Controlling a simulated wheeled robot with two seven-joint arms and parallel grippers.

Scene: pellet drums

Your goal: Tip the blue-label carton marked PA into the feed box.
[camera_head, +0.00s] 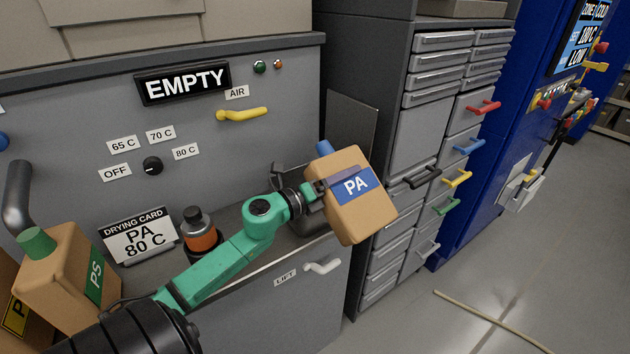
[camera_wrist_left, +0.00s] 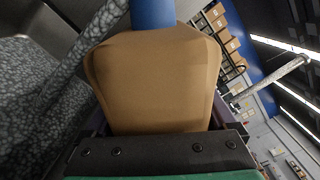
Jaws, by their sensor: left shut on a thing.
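The tan carton (camera_head: 350,215) has a blue label marked PA and a blue cap (camera_head: 324,148). My left gripper (camera_head: 322,188) is shut on it and holds it up in the air, tilted, cap end toward the upper left. In the left wrist view the carton (camera_wrist_left: 155,85) fills the middle, its blue cap (camera_wrist_left: 152,14) at the top edge. A grey metal box (camera_head: 305,222), seemingly the feed box, is partly hidden behind my gripper and the carton; its opening cannot be made out. My right gripper is not in view.
A carton marked PS (camera_head: 60,275) with a green cap and an orange bottle (camera_head: 199,238) stand left of my arm. A drying card (camera_head: 139,237) reads PA 80 C. A sign (camera_head: 182,83) reads EMPTY. A drawer cabinet (camera_head: 430,120) stands right; open floor lies beyond.

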